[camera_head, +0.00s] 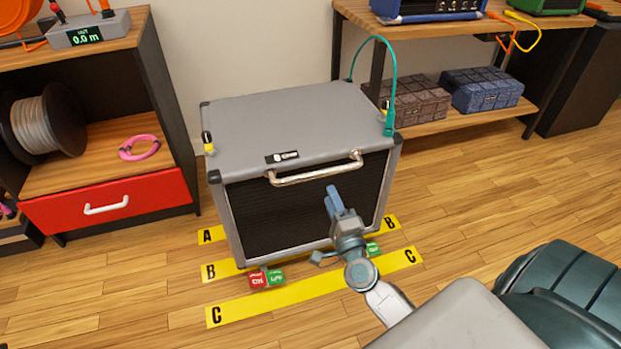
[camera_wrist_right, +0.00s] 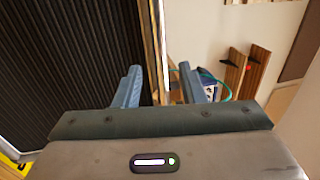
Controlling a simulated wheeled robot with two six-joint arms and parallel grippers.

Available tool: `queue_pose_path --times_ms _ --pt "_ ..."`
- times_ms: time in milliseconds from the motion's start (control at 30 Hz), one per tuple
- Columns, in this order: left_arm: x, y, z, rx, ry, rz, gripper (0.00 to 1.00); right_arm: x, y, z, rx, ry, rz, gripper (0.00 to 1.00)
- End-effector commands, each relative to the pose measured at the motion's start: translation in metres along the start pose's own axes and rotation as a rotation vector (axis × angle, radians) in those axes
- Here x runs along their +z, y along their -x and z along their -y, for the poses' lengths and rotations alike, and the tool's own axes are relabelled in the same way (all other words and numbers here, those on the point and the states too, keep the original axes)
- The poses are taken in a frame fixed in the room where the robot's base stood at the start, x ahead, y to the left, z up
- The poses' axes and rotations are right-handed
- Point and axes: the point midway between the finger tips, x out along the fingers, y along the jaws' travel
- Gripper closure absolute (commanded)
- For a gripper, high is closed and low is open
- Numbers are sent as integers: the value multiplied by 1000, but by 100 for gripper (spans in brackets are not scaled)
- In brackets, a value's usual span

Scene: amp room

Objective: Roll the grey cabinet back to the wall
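The grey cabinet (camera_head: 280,118) stands upright in the middle of the head view, with a dark grille front and a silver handle (camera_head: 318,170) along the top front edge. Its front lower edge is close to the yellow strip marked B (camera_head: 222,270). My right gripper (camera_head: 332,198) is in front of the grille, below the handle. In the right wrist view its two fingers (camera_wrist_right: 160,86) are apart, with the dark grille (camera_wrist_right: 70,60) at left and a pale vertical edge between them; I cannot tell whether they touch anything. My left gripper is not in view.
Red and green blocks (camera_head: 267,279) sit at the cabinet's front left foot, and a green one (camera_head: 373,249) at its right. A teal cable (camera_head: 394,70) arches over its right rear. Shelves (camera_head: 100,30) flank it left and right. Wood floor (camera_head: 500,210) is clear at right.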

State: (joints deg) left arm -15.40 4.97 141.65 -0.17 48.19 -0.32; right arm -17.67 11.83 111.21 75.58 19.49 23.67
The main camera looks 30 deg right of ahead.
Motion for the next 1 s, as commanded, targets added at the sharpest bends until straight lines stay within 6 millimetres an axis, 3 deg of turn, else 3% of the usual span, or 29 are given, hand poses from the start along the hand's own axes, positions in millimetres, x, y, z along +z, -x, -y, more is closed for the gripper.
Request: queue_pose_path --times_ms 200,400,600,867,1000 --pt "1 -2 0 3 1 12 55 0 -44 2 -4 2 0 63" --pt "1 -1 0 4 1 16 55 0 -75 0 -1 2 1 63" --pt "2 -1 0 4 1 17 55 0 -88 0 0 3 1 63" --pt "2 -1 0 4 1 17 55 0 -89 0 1 4 1 63" --pt "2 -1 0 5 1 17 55 0 -89 0 1 4 1 89"
